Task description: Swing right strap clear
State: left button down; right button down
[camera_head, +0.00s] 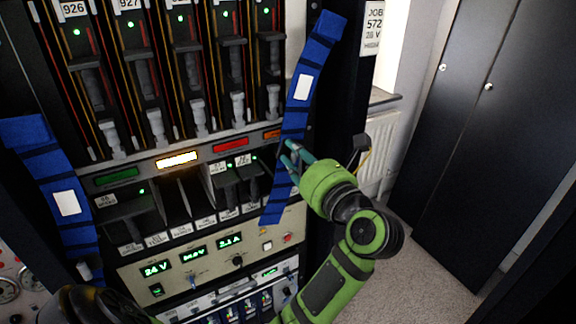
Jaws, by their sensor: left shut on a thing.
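The right strap (292,118) is a long blue band with dark cross stripes and a white label. It runs slantwise down the right side of the rack front, from the top right to beside the lower display panel. My left gripper (291,158), on the green arm, is shut on the strap below its label, with its teal fingers at the strap. The fingers hide a small part of the strap. A matching left strap (55,165) lies across the left side of the rack. My right gripper is not in view.
The rack (150,165) holds several modules in upper slots and a lit display panel (190,258) below. A dark cabinet (480,140) and a white radiator (378,145) stand to the right. Open carpet floor (425,260) lies between rack and cabinet.

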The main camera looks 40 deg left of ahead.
pick_arm(q)
jog(key=w+d+f+n+b, duration=0.1)
jog(key=w+d+n+b, duration=0.1)
jog(key=w+b, duration=0.4)
jog(key=shift+d+f+n+b, duration=0.25)
jog(key=shift+n+b, duration=0.15)
jog(key=shift+n, duration=0.2)
jog(key=c, duration=1)
grip_release()
jog(key=shift+c, duration=0.2)
notch_tip(320, 180, up, 10)
